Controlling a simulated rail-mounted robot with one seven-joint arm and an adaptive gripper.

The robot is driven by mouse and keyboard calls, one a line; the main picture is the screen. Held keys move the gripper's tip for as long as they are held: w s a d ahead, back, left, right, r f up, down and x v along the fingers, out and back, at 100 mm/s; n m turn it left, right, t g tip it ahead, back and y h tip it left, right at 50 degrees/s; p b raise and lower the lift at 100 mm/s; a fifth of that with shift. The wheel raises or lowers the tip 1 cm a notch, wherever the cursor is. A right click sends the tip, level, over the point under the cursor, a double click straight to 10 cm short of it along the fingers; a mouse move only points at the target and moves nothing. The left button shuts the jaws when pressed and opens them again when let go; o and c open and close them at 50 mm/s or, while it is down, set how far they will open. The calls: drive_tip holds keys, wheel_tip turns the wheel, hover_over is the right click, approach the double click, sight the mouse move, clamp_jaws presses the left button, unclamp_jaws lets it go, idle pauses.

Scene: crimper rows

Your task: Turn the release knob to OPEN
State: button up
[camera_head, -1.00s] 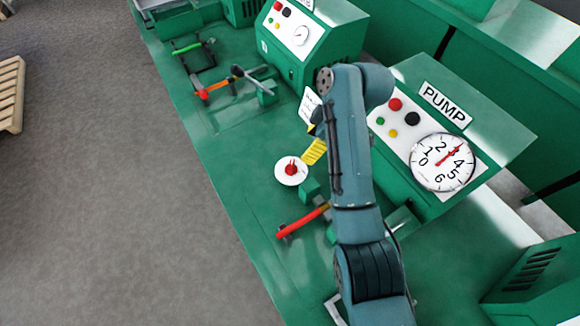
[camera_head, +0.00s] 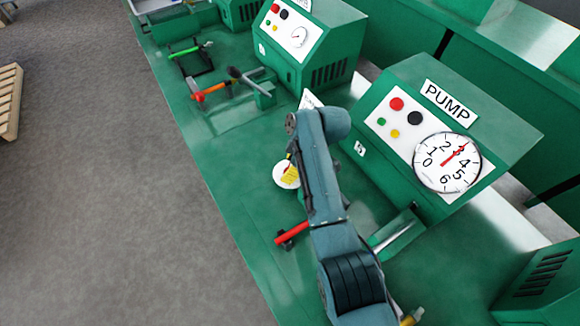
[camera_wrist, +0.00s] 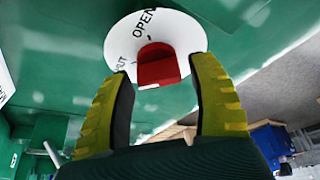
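The release knob (camera_wrist: 158,66) is red and sits on a white round dial plate (camera_wrist: 190,35). The plate is marked OPEN at its top and carries a partly hidden word ending in "UT" at its left. I cannot tell clearly which mark the knob points to. My gripper (camera_wrist: 167,85) is open, with one yellow finger at each side of the knob and visible gaps to it. In the head view the dial plate (camera_head: 281,181) is partly covered by my gripper (camera_head: 290,173), and the knob is mostly hidden.
A green PUMP box (camera_head: 440,110) with a gauge (camera_head: 447,163) reading about 3 stands right of my arm. A red-handled lever (camera_head: 292,232) lies close below the dial. Another green box (camera_head: 310,45) and an orange-handled tool (camera_head: 210,90) are farther back.

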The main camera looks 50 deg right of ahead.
drive_tip(key=c, duration=0.9)
drive_tip(key=shift+s+m+p, duration=0.1)
drive_tip(key=shift+m+p, duration=0.3)
drive_tip(key=shift+p, duration=0.3)
drive_tip(key=m+h+p, duration=0.1)
drive_tip(key=p, duration=0.1)
drive_tip(key=shift+r+m+p, duration=0.15)
drive_tip(key=shift+m+p, duration=0.25)
drive_tip(key=m+h+p, duration=0.1)
drive_tip(key=m+p, duration=0.2)
drive_tip(key=shift+a+m+t+p, duration=0.1)
drive_tip(key=shift+m+t+p, duration=0.2)
drive_tip(key=shift+p, duration=0.05)
drive_tip(key=m+p, duration=0.1)
drive_tip(key=m+h+p, duration=0.1)
drive_tip(key=m, duration=0.1)
drive_tip(key=shift+f+m+h, duration=0.2)
drive_tip(key=shift+m+h, duration=0.1)
drive_tip(key=m+h, duration=0.1)
drive_tip(key=m, duration=0.1)
drive_tip(key=shift+f+m, duration=0.1)
drive_tip(key=shift+m, duration=0.2)
drive_tip(key=m+g, duration=0.1)
drive_tip(key=m, duration=0.1)
drive_tip(key=m+g+h, duration=0.1)
drive_tip(key=m, duration=0.2)
drive_tip(key=shift+f+m+h+b, duration=0.1)
drive_tip(key=shift+m+h+b, duration=0.2)
drive_tip(key=shift+b, duration=0.1)
